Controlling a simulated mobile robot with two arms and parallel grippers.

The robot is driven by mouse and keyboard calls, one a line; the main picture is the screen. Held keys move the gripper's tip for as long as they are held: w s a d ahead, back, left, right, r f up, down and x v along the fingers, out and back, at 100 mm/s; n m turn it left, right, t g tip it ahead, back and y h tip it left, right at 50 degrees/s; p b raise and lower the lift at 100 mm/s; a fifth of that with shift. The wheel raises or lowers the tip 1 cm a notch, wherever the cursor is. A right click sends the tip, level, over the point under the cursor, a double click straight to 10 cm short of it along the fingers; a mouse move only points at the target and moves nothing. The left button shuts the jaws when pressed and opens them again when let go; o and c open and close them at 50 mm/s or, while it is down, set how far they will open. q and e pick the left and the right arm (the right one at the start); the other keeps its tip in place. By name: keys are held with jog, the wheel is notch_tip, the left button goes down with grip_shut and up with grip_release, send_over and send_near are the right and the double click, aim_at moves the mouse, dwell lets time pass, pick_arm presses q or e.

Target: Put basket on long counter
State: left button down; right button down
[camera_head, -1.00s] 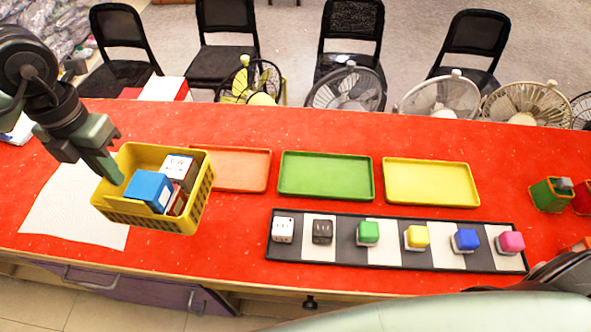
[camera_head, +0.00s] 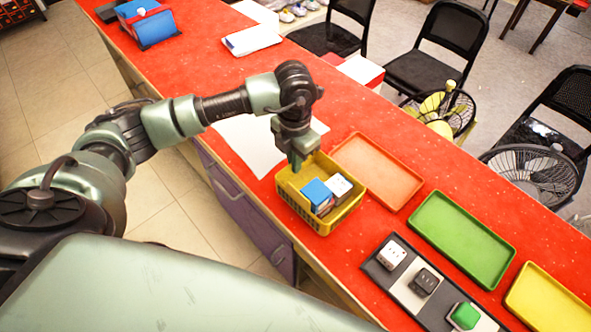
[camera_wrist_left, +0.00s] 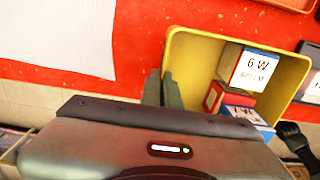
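The yellow basket (camera_head: 350,207) is over the front part of the long red counter (camera_head: 228,82), between a white sheet and an orange tray. It holds several small boxes, including a blue-topped one (camera_head: 317,192) and a white-topped one (camera_head: 338,185). My left gripper (camera_head: 297,163) points down at the basket's rim. In the left wrist view, the left gripper's fingers (camera_wrist_left: 161,90) stand close together on both sides of the basket's wall (camera_wrist_left: 190,55), shut on it. Whether the basket's bottom touches the counter is hidden.
An orange tray (camera_head: 376,163), a green tray (camera_head: 463,238) and a yellow tray (camera_head: 550,300) lie right of the basket. A dark rack (camera_head: 400,290) with cubes is near the front edge.

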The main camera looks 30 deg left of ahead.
aim_at(295, 176)
pick_arm(q)
notch_tip(295, 176, down, 5)
jog(key=shift+r+p, duration=0.1)
jog(key=shift+p, duration=0.4)
jog(key=shift+f, duration=0.2)
jog(key=shift+f, duration=0.25)
jog(key=c, duration=1.7)
grip_release()
jog(key=shift+r, duration=0.1)
jog(key=shift+r, duration=0.1)
